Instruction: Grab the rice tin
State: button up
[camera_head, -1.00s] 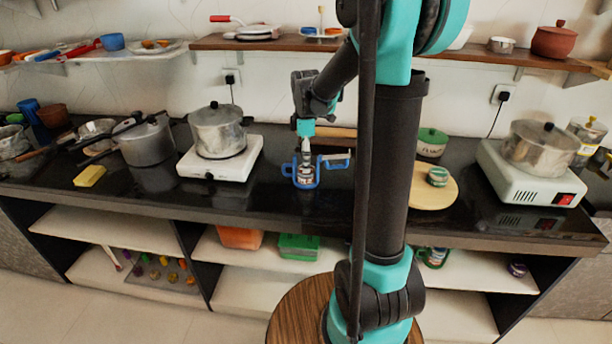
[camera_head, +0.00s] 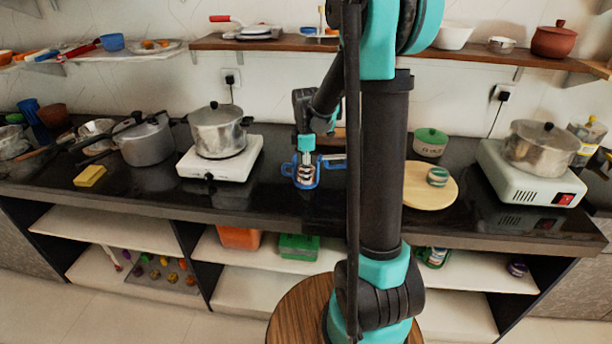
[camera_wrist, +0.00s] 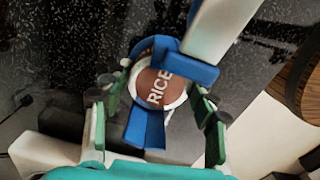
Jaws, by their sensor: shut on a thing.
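The rice tin (camera_wrist: 160,82) shows from above in the wrist view, with a round brown lid, a pale rim and the word RICE. Blue bracket-like parts (camera_wrist: 146,128) lie at the lid's upper and lower edges; I cannot tell whether they belong to the tin. My gripper (camera_wrist: 160,105) has green-padded fingers on the left and right of the tin and is shut on it. In the head view my gripper (camera_head: 305,168) points down over the blue-framed tin (camera_head: 302,183) on the dark counter. The finger contacts are partly hidden.
A white stove (camera_head: 215,165) with a pot (camera_head: 218,132) stands to the left. A round wooden board (camera_head: 425,192) with a small tin (camera_head: 437,177) lies to the right.

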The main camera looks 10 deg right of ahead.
jog(key=c, duration=0.6)
jog(key=shift+r, duration=0.1)
